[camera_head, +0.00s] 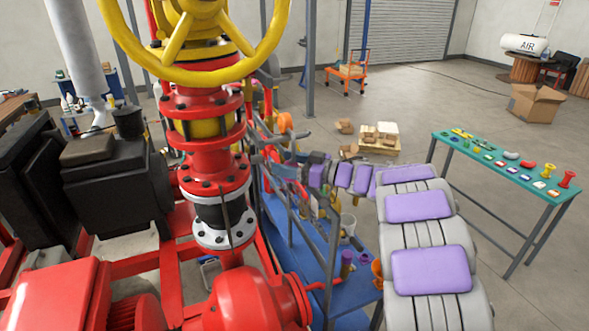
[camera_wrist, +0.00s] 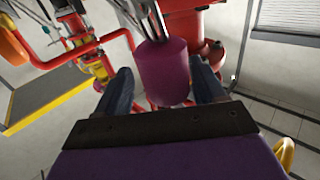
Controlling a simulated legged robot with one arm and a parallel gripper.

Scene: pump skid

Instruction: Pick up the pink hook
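My gripper (camera_wrist: 163,92) shows in the wrist view as two dark blue-grey fingers held apart. A magenta-pink cylindrical piece (camera_wrist: 166,72) is between and beyond them, with grey metal rods above it. It may be the pink hook's handle, but no hook shape is clear. The fingers do not look closed on it; contact is uncertain. In the head view my arm reaches left over the blue shelf unit, and its far end by the red pump pipework is small and cluttered. I cannot make out a pink hook there.
The red valve stack (camera_head: 208,150) with its yellow handwheel (camera_head: 192,62) stands close left of my arm. The blue shelf unit (camera_head: 292,240) with railings and small items lies below. A teal table (camera_head: 520,178) with several small objects is at right. Open floor lies beyond.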

